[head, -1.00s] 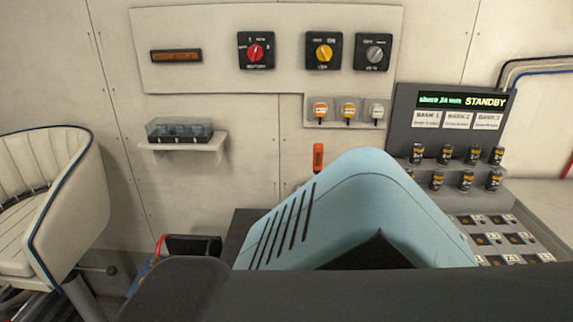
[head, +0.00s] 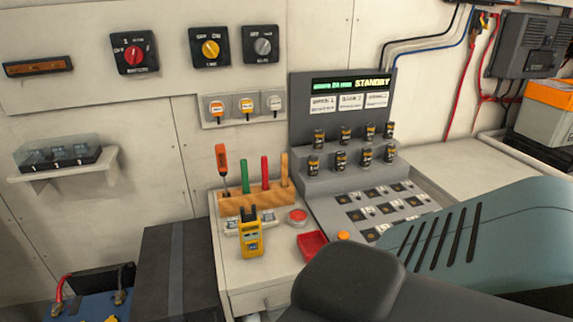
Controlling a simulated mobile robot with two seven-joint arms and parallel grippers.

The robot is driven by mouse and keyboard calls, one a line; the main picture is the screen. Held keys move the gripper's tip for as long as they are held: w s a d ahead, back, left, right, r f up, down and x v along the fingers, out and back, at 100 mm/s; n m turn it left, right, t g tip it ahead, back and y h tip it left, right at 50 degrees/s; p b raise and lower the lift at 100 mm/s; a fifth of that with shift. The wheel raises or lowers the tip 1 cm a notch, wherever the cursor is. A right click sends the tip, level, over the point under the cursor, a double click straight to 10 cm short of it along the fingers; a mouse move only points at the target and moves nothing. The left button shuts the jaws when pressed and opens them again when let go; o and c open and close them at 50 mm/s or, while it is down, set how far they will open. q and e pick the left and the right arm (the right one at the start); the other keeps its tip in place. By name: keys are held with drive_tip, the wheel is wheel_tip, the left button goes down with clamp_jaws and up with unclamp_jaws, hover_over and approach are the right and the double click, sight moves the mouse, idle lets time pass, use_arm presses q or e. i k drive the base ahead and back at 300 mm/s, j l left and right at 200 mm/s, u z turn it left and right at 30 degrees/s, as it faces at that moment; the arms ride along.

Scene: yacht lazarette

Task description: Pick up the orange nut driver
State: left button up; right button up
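The orange nut driver (head: 222,164) stands upright in a wooden rack (head: 257,205) on a light bench at the centre of the head view. Its handle is up and its dark shaft goes down into the rack. A green-handled tool (head: 265,172) and a tan wooden-looking piece (head: 284,168) stand beside it in the same rack. A large blue-grey link and a dark link of my own arm fill the lower right, well apart from the rack. Neither gripper shows in this view.
A yellow meter (head: 250,234) stands in front of the rack. A red button (head: 297,216) and a red tray (head: 312,243) lie to its right. A grey console (head: 345,175) with several black cylinders stands behind right. A dark box (head: 180,268) is at left.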

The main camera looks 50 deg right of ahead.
sight(221, 155)
drive_tip(key=z, duration=1.5)
